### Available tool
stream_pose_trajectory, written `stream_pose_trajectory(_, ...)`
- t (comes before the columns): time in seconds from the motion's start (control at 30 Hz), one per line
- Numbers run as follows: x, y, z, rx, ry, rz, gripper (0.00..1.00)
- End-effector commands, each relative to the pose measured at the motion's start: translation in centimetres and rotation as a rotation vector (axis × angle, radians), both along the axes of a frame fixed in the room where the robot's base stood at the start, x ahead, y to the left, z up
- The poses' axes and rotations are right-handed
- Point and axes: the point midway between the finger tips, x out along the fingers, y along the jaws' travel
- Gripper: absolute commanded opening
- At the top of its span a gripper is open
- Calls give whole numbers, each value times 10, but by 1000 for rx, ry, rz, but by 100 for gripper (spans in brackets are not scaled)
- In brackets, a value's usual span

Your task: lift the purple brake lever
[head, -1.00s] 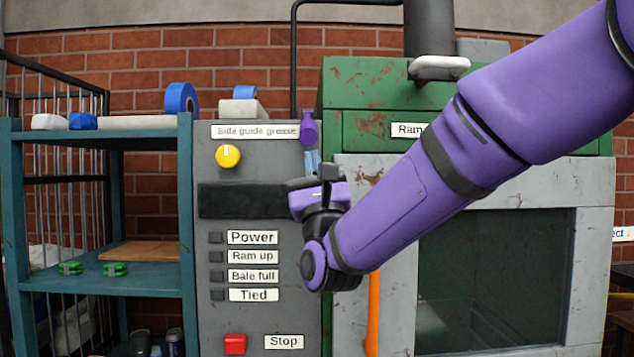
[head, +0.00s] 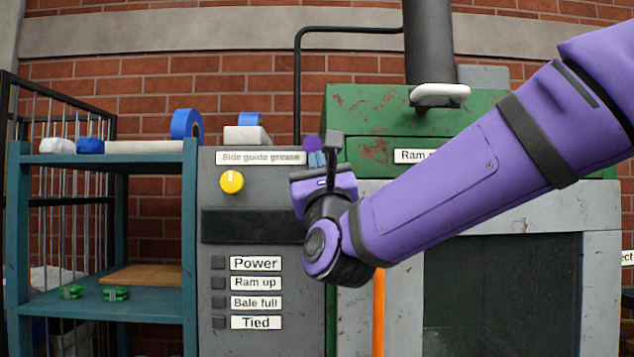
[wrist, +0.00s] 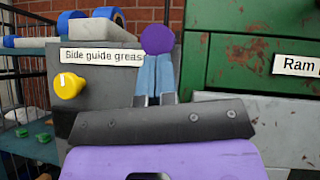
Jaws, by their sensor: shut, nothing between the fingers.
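The purple brake lever (head: 312,143) shows as a small rounded purple end at the right edge of the grey panel, beside the "Side guide grease" label. In the wrist view its round purple end (wrist: 158,40) stands just above the fingertips, and the rest of it is hidden behind them. My gripper (head: 316,158) has its pale blue fingers together, pointing up at the lever from just below. In the wrist view the fingers (wrist: 156,62) are shut and hold nothing. I cannot tell whether they touch the lever.
The grey panel carries a yellow knob (head: 231,182) and several labelled buttons. A green machine (head: 375,110) with a white handle (head: 440,93) stands to the right, with an orange bar (head: 379,310) below my forearm. A teal shelf (head: 150,300) stands at left.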

Motion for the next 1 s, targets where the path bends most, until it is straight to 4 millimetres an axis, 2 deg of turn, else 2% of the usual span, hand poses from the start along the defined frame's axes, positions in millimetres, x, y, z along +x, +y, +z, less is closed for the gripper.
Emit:
stream_pose_trajectory(0.1,-7,-2,22,10,95,0,0)
stream_pose_trajectory(0.4,-12,-1,66,16,332,-1,0)
stream_pose_trajectory(0.7,-9,0,97,12,326,-2,0)
stream_pose_trajectory(1.0,-7,0,111,12,326,-2,0)
